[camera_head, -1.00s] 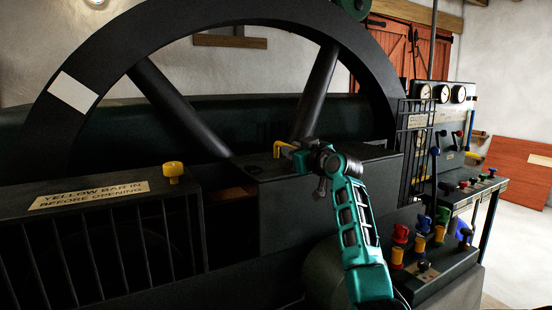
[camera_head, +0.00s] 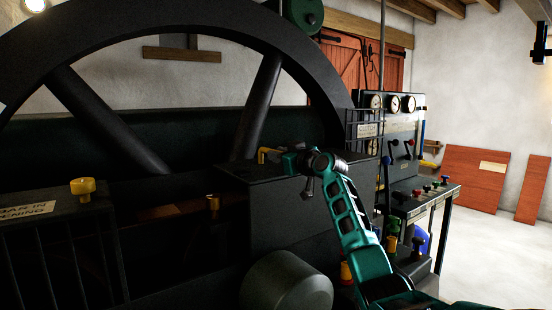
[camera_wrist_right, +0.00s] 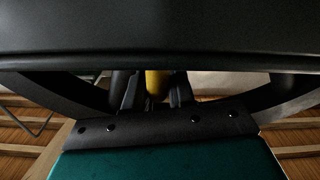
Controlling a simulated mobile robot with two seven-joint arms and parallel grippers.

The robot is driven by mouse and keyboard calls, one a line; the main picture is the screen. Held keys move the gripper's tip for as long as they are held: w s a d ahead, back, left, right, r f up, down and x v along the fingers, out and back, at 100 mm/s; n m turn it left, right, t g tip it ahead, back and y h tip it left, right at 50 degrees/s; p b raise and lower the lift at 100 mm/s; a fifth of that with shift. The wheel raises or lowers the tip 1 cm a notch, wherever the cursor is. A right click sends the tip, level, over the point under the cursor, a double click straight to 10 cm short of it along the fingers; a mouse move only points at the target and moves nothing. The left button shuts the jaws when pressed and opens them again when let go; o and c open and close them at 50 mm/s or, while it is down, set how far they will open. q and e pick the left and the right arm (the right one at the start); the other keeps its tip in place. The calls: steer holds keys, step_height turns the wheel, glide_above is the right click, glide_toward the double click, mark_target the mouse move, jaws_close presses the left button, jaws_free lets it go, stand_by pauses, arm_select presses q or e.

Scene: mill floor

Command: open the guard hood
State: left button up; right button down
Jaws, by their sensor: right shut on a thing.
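My right gripper (camera_head: 280,158) is shut on a yellow handle (camera_head: 264,154) at the top of a dark box-shaped cover (camera_head: 300,200) in front of the flywheel. The yellow piece also shows between the fingers in the right wrist view (camera_wrist_right: 156,84). I cannot tell whether this cover is the guard hood or whether it is lifted. To its left is a barred dark casing (camera_head: 60,225) with a sign (camera_head: 28,210) on top, partly out of frame, and an upright yellow knob (camera_head: 82,188). My left gripper is out of view.
A large black flywheel (camera_head: 105,125) rises behind the cover. A grey round housing (camera_head: 290,282) sits low in front. A lever panel (camera_head: 430,195) and gauges (camera_head: 393,103) stand to the right. The floor (camera_head: 500,265) is clear at far right.

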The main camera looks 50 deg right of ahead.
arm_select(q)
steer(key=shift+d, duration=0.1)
arm_select(e)
steer(key=shift+d+r, duration=0.1)
steer(key=shift+d, duration=0.05)
steer(key=c, duration=1.2)
jaws_free()
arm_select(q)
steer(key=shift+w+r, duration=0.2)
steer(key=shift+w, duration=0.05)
arm_select(e)
steer(key=shift+o, duration=0.7)
steer(key=shift+s+f, duration=0.2)
steer(key=shift+s, duration=0.25)
arm_select(q)
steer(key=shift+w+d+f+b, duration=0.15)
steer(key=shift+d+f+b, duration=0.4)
steer(key=shift+b, duration=0.7)
arm_select(e)
steer(key=v, duration=1.2)
steer(key=shift+a+r, duration=0.2)
